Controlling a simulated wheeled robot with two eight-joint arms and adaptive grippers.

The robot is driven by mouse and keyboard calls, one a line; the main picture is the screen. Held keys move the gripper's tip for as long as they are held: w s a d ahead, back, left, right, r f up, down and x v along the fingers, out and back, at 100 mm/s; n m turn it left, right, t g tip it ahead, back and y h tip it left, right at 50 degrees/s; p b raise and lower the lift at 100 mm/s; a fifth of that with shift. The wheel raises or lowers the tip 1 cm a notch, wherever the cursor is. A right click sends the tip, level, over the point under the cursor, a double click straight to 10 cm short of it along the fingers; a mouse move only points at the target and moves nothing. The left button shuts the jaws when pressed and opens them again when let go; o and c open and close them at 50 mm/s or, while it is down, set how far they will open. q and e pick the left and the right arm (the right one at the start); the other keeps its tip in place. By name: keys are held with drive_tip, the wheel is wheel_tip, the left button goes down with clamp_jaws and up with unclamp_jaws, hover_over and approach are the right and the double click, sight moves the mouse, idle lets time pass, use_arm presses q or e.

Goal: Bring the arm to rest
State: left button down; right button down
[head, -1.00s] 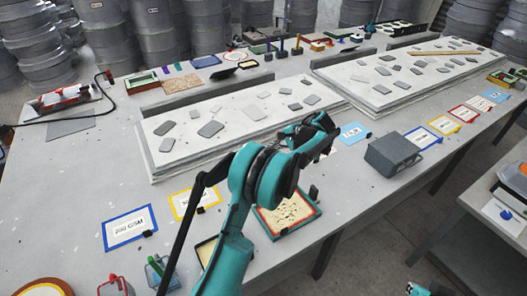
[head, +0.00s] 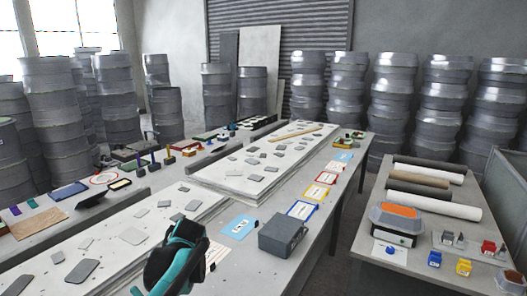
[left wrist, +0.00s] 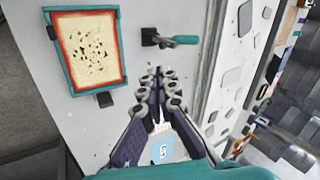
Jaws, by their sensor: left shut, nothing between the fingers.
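My left arm (head: 175,262), teal and black, comes in at the bottom of the head view, over the near white board; its fingers cannot be made out there. In the left wrist view my left gripper (left wrist: 162,76) is shut and empty, its fingertips together above the grey table. A teal-framed tray (left wrist: 123,50) with a red inner border and a speckled cream surface lies left of the fingertips. A teal-handled tool (left wrist: 180,40) lies beyond them. My right gripper is in neither view.
White boards (head: 190,172) with flat grey pieces cover much of the long table. A grey box (head: 283,237) stands near its right edge, beside a blue card (head: 238,226). A side table (head: 405,270) holds rolls and small coloured items. An aisle separates the tables.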

use_arm(q)
drive_tip(key=s+d+f+n+t+h, duration=0.1)
drive_tip(key=s+d+f, duration=0.1)
drive_tip(key=s, duration=0.5)
drive_tip(key=s+d+f+n+t+h+b, duration=0.1)
drive_tip(key=s+d+f+t+h, duration=0.1)
drive_tip(key=s+d, duration=0.2)
drive_tip(key=s+d+f+n+t+h+b, duration=0.1)
drive_tip(key=s+d, duration=0.3)
drive_tip(key=s, duration=0.5)
drive_tip(key=shift+s+f+h, duration=0.35)
drive_tip(key=shift+f+h, duration=0.35)
drive_tip(key=shift+f, duration=0.15)
drive_tip(key=shift+d, duration=0.1)
